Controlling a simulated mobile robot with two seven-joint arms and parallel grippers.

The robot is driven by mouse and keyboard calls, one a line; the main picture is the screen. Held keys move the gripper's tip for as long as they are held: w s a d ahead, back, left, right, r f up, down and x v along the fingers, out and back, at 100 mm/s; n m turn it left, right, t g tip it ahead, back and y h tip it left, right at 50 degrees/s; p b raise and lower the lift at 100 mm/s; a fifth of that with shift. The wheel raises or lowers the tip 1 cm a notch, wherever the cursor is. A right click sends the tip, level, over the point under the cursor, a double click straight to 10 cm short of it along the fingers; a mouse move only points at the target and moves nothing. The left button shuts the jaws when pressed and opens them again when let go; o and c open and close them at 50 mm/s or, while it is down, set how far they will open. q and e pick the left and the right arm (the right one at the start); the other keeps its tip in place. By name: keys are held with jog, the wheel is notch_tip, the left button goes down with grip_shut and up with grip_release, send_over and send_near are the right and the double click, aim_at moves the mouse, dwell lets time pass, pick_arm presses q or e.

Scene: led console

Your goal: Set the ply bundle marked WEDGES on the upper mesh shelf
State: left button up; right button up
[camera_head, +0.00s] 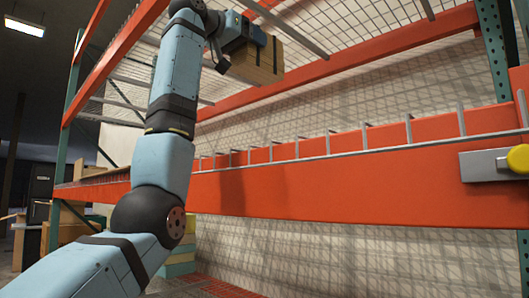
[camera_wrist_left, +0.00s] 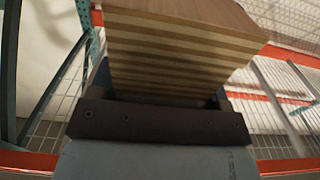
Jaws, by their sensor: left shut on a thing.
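The ply bundle (camera_head: 258,66), a tan block, is held up high by my left gripper (camera_head: 262,40). In the left wrist view the bundle (camera_wrist_left: 180,50) shows striped layered edges and a plain brown top face, seated at the dark jaws (camera_wrist_left: 160,120). No WEDGES marking is legible. The upper mesh shelf (camera_head: 345,22) is wire mesh with grey cross supports, seen from beneath behind the bundle. I cannot tell the height gap between bundle and mesh. My right gripper is out of view.
An orange beam (camera_head: 350,185) with a row of grey upright prongs crosses the middle. A yellow knob (camera_head: 518,158) on a grey bracket sits at its right. A green post (camera_head: 498,60) stands at right. Cardboard-coloured boxes lie at lower left.

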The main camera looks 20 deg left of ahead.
aim_at(237, 61)
pick_arm(q)
jog(key=f, duration=0.2)
jog(key=s+f+b, duration=0.1)
jog(key=f, duration=0.2)
jog(key=shift+s+a+f, duration=0.3)
jog(key=shift+s, duration=0.05)
jog(key=shift+w+d+f+b, duration=0.15)
jog(key=shift+f+b, duration=0.35)
jog(key=shift+f, duration=2.7)
jog(key=shift+w+f+b, duration=0.1)
jog(key=shift+f+b, duration=0.35)
jog(key=shift+f, duration=3.2)
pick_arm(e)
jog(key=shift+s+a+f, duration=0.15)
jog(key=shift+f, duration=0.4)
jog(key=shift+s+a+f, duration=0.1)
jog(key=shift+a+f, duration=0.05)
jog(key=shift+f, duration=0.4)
pick_arm(q)
jog(key=o, duration=1.3)
jog(key=shift+f, duration=0.15)
